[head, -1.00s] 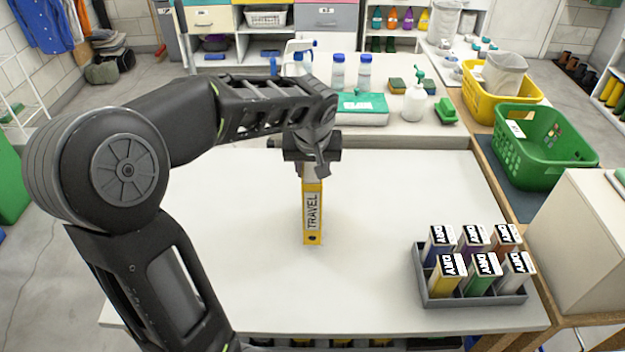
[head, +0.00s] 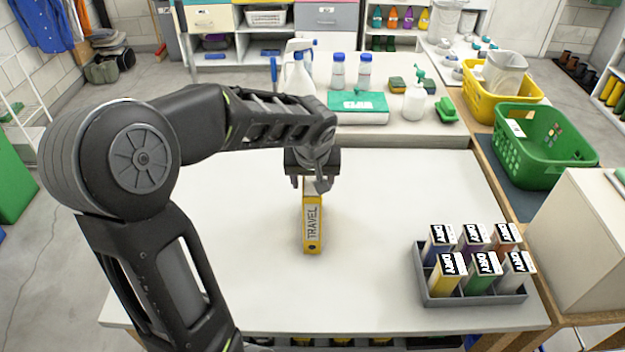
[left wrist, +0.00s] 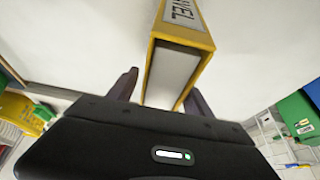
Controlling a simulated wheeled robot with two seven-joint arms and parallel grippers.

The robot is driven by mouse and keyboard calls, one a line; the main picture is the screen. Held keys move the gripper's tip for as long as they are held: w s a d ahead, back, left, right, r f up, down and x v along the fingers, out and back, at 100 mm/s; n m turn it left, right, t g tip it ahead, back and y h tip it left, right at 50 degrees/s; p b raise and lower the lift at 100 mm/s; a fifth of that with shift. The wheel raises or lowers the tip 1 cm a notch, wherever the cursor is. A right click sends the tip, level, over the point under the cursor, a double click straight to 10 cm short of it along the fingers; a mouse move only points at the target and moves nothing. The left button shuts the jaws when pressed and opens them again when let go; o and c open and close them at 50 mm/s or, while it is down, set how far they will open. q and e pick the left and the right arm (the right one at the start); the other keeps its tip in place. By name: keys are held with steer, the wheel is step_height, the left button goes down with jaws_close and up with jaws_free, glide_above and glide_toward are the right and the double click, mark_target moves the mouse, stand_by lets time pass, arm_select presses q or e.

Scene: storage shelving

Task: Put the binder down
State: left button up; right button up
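The yellow binder (head: 312,228) with a white label reading "TRAVEL" stands upright at the middle of the white table, its spine facing me. My left gripper (head: 311,184) is just behind and above its top end, fingers spread. In the left wrist view the binder (left wrist: 172,72) reaches between the two fingers (left wrist: 160,94), with a visible gap on the left finger's side. The gripper looks open around the binder's end. The binder's far part is hidden by my gripper. My right gripper is not in view.
The white table (head: 240,290) is clear around the binder. A grey tray (head: 470,298) of several "DRY" boxes sits at the right. Behind are spray bottles (head: 299,75), a green-topped box (head: 357,107), a green basket (head: 545,145) and a yellow basket (head: 500,92).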

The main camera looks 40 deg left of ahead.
arm_select(q)
steer(key=shift+r, duration=0.2)
steer(key=b+v, duration=0.1)
steer(key=v, duration=1)
steer(key=shift+s+d+r, duration=0.15)
steer(key=shift+d+r, duration=0.05)
steer(key=shift+r, duration=0.15)
steer(key=shift+r, duration=0.1)
